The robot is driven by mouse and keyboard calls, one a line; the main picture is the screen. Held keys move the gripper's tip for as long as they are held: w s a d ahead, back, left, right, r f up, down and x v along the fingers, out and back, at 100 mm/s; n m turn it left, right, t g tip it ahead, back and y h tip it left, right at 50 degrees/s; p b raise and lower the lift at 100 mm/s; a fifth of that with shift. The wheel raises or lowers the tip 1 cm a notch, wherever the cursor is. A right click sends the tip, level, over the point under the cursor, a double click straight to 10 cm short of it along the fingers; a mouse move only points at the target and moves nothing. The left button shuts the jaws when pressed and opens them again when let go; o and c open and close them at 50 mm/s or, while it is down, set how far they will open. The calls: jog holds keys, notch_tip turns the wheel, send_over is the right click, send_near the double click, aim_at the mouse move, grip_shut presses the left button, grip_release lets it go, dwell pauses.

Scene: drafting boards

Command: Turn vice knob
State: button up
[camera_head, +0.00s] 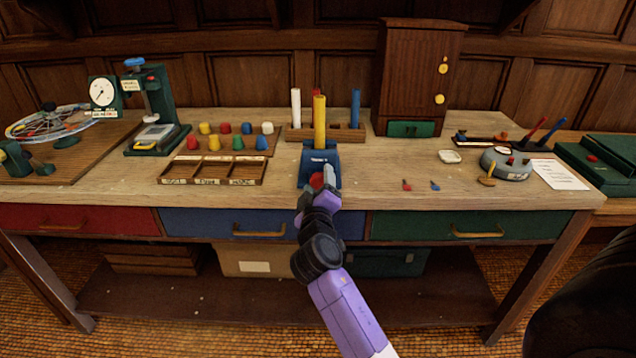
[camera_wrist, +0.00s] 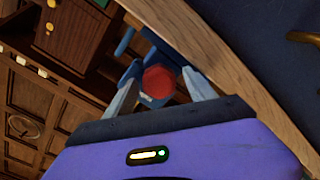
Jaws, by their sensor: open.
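The blue vice (camera_head: 318,155) stands at the front edge of the workbench, with a yellow rod (camera_head: 319,122) upright in it. Its red knob (camera_head: 316,181) faces the front and is partly hidden by my gripper in the head view. In the wrist view the red knob (camera_wrist: 158,81) looks many-sided and sits between my two fingers. My gripper (camera_head: 325,182) is open around the knob; in the wrist view its pale fingers (camera_wrist: 160,88) stand on either side of it. I cannot tell whether either finger touches the knob.
A three-part wooden tray (camera_head: 213,184) lies left of the vice, with several coloured pegs behind it. A rack (camera_head: 345,133) holds upright rods behind the vice. A red and a blue small piece (camera_head: 435,185) lie to the right. Drawers (camera_head: 232,223) run below the bench edge.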

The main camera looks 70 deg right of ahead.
jog(key=shift+c, duration=0.2)
jog(key=c, duration=1.3)
jog(key=m+b, duration=0.2)
jog(key=b, duration=0.1)
jog(key=shift+f, duration=0.25)
jog(key=shift+r+m+b, duration=0.25)
jog(key=shift+m+b, duration=0.55)
jog(key=o, duration=1.3)
jog(key=shift+o, duration=0.2)
